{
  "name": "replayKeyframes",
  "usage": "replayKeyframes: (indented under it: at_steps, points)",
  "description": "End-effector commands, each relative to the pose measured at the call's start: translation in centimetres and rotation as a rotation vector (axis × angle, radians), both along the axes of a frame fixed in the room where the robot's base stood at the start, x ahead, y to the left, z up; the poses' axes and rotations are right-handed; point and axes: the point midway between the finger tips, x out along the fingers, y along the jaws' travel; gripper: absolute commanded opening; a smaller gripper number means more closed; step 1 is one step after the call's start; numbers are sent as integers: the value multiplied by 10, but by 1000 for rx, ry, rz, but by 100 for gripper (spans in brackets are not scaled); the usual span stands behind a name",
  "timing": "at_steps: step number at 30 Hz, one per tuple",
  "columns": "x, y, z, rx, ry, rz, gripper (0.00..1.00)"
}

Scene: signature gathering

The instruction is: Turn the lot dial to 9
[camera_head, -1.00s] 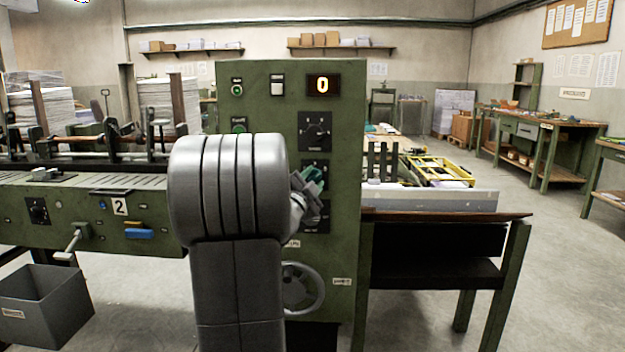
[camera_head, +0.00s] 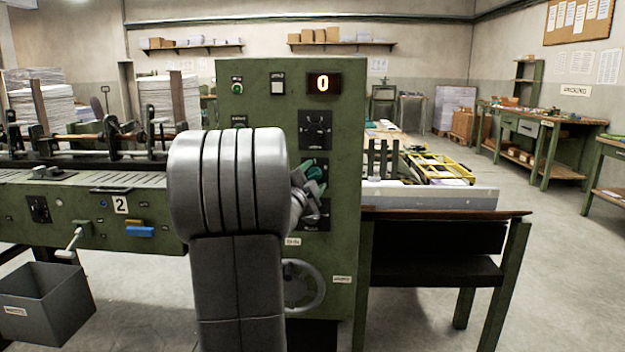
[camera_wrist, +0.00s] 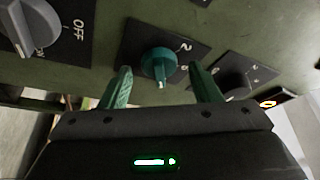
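The green machine panel (camera_head: 345,110) carries a column of dials and a lit display (camera_head: 323,84) that reads 0. The top dial (camera_head: 317,130) is in plain view. My gripper (camera_head: 313,178) is at the middle dial, which it mostly hides in the head view. In the wrist view, my gripper (camera_wrist: 160,70) is open, with one green finger on each side of a teal knob (camera_wrist: 158,63) on a black plate. Gaps show between the fingers and the knob. The knob's white mark points toward the gripper's palm. I cannot read which dial is labelled lot.
A grey knob marked OFF (camera_wrist: 35,28) lies left of the teal knob in the wrist view, and another dark dial (camera_wrist: 235,85) lies to its right. A handwheel (camera_head: 305,287) sits low on the panel. A dark table (camera_head: 440,240) stands to the right.

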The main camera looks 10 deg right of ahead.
Motion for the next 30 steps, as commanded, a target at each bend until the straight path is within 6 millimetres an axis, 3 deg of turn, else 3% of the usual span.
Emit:
replayKeyframes:
  at_steps: [11, 24, 30]
  points:
    - [-10, 9, -3, 0, 2, 2, 57]
    - [-85, 63, -20, -1, 2, 4, 57]
    - [-105, 77, -25, 0, 1, 2, 57]
